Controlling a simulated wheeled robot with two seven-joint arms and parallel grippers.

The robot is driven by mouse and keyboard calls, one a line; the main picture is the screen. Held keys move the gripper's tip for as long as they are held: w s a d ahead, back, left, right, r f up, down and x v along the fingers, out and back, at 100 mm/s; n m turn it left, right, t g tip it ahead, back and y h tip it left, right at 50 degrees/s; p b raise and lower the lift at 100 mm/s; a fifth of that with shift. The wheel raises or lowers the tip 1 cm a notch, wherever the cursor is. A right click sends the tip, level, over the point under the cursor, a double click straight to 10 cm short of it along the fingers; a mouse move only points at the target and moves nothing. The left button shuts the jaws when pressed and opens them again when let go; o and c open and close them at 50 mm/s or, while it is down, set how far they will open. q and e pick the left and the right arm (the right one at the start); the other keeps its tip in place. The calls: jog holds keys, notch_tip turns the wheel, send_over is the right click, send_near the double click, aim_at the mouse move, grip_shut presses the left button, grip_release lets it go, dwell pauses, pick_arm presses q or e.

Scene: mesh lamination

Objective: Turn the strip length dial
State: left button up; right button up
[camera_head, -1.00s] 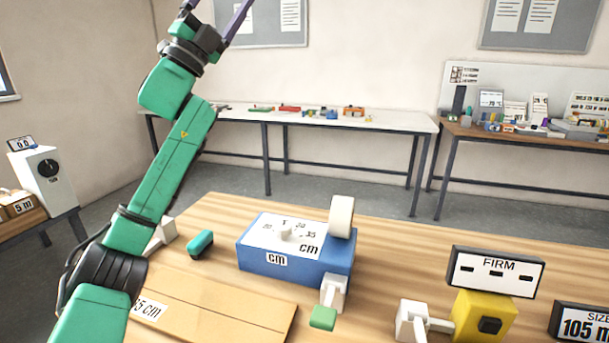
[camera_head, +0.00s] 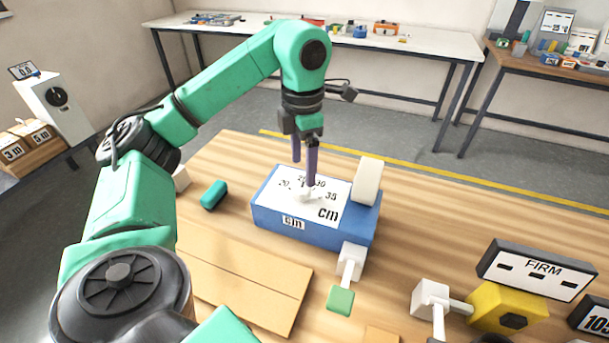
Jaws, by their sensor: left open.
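The strip length dial is a small white knob (camera_head: 303,196) on the white scale plate of a blue box (camera_head: 335,236) marked cm, with numbers such as 20, 30 and 35 around it. My left gripper (camera_head: 304,172) points down over this plate, its two purple fingers apart and empty. The nearer fingertip is right at the top of the knob; I cannot tell whether it touches. The fingers partly cover the scale, and the knob's pointing direction is hard to read. My right gripper is not in view.
A white roll (camera_head: 367,181) stands at the box's right end, and a white lever with a green end (camera_head: 341,299) sits at its front. A teal block (camera_head: 214,195) and brown boards (camera_head: 240,290) lie left. A yellow unit (camera_head: 507,308) with a FIRM sign (camera_head: 537,269) stands right.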

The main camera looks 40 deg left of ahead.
aim_at(303, 188)
pick_arm(q)
notch_tip(303, 188, down, 5)
jog(key=shift+a+f, duration=0.1)
jog(key=shift+f, duration=0.3)
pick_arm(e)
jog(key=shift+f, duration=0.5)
pick_arm(q)
grip_shut()
jog(key=shift+p, duration=0.3)
jog(key=shift+m, duration=0.3)
jog(key=m+p, duration=0.1)
jog(key=m, duration=0.5)
jog(key=shift+r, duration=0.1)
jog(key=m, duration=0.6)
jog(key=shift+m, duration=0.4)
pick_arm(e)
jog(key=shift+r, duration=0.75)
